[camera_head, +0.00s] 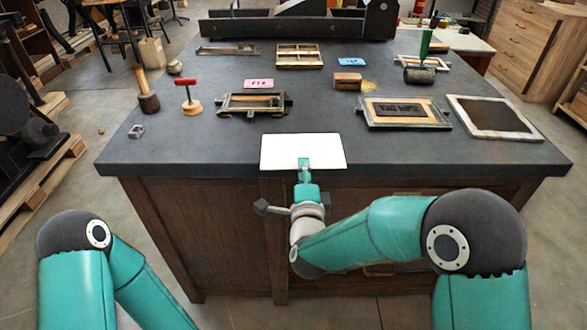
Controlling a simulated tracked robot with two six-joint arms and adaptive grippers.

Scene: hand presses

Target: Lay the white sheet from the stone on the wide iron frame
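I cannot tell whether the sheet touches the stone. A wide frame (446,125) with a dark block inside lies to the right, apart from the sheet. A smaller iron frame (225,108) with side knobs lies behind and left of the sheet. My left arm shows at the lower left; its gripper is out of view.
A pale-edged dark panel (495,117) lies at the right. A roller with a green handle (426,44), a wooden block (347,81), a red-handled tool (187,92) and a mallet (148,101) stand around. The stone between sheet and wide frame is clear.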

